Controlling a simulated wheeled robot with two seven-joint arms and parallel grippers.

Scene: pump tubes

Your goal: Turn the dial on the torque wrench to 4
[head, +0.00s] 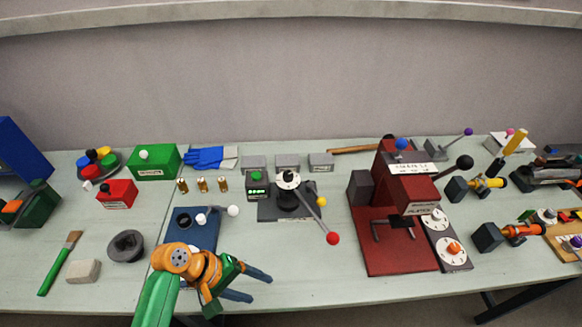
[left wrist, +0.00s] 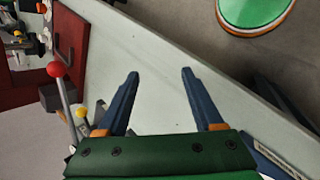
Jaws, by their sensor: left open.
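My left gripper (head: 259,287) is open and empty at the front edge of the bench in the head view. Its two blue fingers are spread apart over bare bench in the left wrist view (left wrist: 160,77). I cannot tell for sure which thing is the torque wrench. A grey panel beside the red press carries an orange-knobbed white dial (head: 453,250) and a second white dial (head: 437,222). Their numbers are too small to read. They lie well to the right of my left gripper, with no contact. My right gripper is not in view.
The red press (head: 382,250) stands right of centre. A black device with a red-ball lever (head: 333,238) lies between it and my gripper; the red ball also shows in the left wrist view (left wrist: 56,69). Tools with yellow (head: 490,183) and orange (head: 520,230) bodies lie right. Front centre bench is clear.

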